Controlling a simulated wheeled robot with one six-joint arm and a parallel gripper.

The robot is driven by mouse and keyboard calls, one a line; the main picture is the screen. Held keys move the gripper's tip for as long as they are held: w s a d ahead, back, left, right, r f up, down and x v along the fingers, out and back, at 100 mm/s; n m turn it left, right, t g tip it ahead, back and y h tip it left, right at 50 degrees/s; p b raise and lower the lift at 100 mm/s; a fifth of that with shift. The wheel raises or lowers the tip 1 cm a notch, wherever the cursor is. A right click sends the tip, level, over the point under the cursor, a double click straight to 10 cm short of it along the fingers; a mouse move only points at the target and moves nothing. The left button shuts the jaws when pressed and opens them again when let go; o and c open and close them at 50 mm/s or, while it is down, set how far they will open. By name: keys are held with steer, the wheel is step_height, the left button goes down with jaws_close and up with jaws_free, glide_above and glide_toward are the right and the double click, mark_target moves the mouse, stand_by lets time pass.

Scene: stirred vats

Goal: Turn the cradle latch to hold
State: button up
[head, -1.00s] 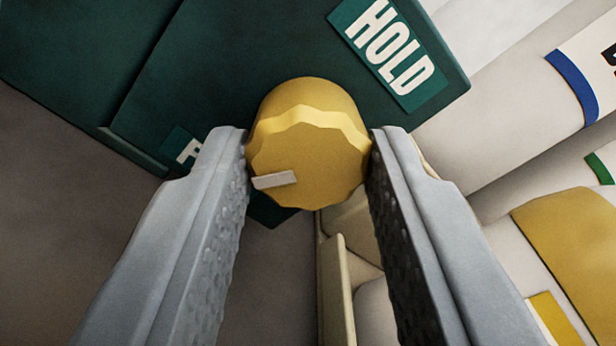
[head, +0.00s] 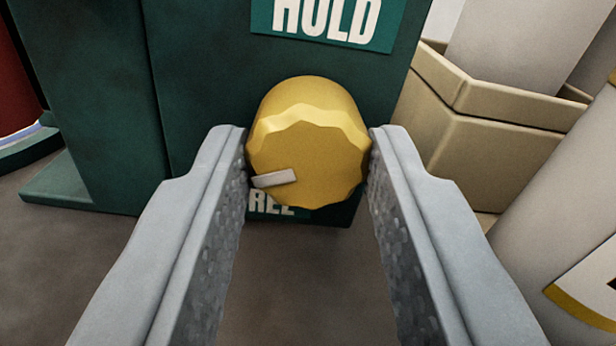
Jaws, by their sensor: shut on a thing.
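The cradle latch is a yellow scalloped knob (head: 318,145) on the front of a dark green housing (head: 200,70). My gripper (head: 308,150) is shut on the knob, one finger against each side. The knob's pale pointer (head: 274,178) points left and slightly down in the picture, between the two labels. The HOLD label (head: 327,22) is above the knob, nearly upright, its top cut off by the frame edge. The FREE label (head: 270,205) is below the knob, partly hidden by the knob and the left finger.
A beige open-topped box (head: 450,150) stands right of the housing, with pale cylinders (head: 515,45) in it. Another pale cylinder (head: 570,220) is close at the lower right. A red object (head: 15,90) is at the left edge. Grey floor shows below the housing.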

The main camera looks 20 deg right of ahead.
steer(key=m, duration=0.5)
steer(key=shift+m, duration=0.3)
steer(key=shift+f+m, duration=0.1)
steer(key=shift+m, duration=2.1)
steer(key=o, duration=1)
steer(key=shift+c, duration=0.2)
steer(key=shift+s+a, duration=0.1)
steer(key=v, duration=1.7)
steer(key=shift+s, duration=0.1)
